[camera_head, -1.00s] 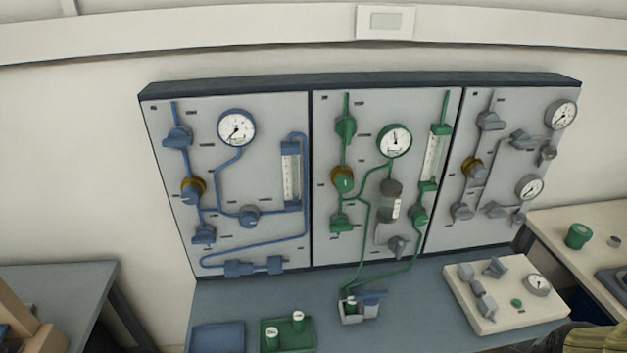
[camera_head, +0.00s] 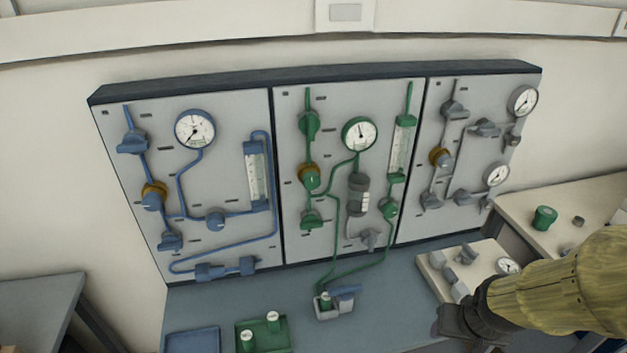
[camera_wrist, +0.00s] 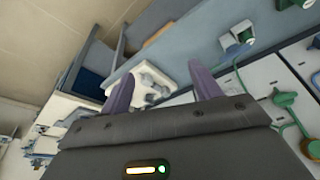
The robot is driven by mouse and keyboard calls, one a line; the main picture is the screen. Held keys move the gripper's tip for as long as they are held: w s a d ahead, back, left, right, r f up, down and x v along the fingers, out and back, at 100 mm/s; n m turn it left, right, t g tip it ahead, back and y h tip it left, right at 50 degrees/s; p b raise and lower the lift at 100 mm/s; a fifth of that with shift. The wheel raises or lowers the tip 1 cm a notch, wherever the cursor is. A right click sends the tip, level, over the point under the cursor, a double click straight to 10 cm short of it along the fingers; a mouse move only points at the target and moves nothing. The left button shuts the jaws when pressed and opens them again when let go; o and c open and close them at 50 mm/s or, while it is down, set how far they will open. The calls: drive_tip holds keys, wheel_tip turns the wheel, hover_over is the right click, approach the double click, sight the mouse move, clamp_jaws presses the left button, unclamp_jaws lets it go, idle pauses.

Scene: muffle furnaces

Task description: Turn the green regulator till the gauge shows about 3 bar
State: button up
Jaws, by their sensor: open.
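The green regulator (camera_head: 311,178) is on the middle panel (camera_head: 290,240), a green knob with a brass-coloured collar on the green pipe. The green-rimmed gauge (camera_head: 360,134) sits above and right of it. Its dark needle points roughly straight up; the numbers are too small to read. My gripper (camera_head: 452,322) is at the lower right in the head view, below and well right of the regulator, touching neither. In the wrist view my gripper (camera_wrist: 163,92) shows two purple-grey fingers spread apart with nothing between them.
On the bench (camera_head: 240,300) stand a blue tray (camera_head: 192,340), a green tray (camera_head: 283,343) with green-and-white pieces, and a small grey block (camera_head: 333,308). A pale board (camera_head: 432,275) with fittings lies near my arm.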

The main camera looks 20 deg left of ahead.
sight(313, 183)
drive_tip(key=w+a+r+n+t+y+p, duration=0.1)
drive_tip(key=w+a+n+t+y+p, duration=0.15)
drive_tip(key=w+a, duration=0.45)
drive_tip(key=w+a+n+t+y+p, duration=0.2)
drive_tip(key=w+a+n+t, duration=0.15)
drive_tip(key=a, duration=0.55)
drive_tip(key=a+r+m+t+y+p, duration=0.1)
drive_tip(key=a+r+t+y+p, duration=0.2)
drive_tip(key=a, duration=0.9)
wheel_tip(313, 183, up, 4)
drive_tip(key=t+y, duration=0.2)
drive_tip(key=shift+w+a+r+t, duration=0.2)
drive_tip(key=shift+w+t, duration=0.1)
drive_tip(key=shift+w, duration=0.05)
drive_tip(key=p+x, duration=0.7)
drive_tip(key=x, duration=0.9)
drive_tip(key=shift+w+r, duration=0.1)
drive_tip(key=shift+w+a, duration=0.3)
drive_tip(key=shift+w, duration=0.25)
drive_tip(key=shift+c, duration=0.4)
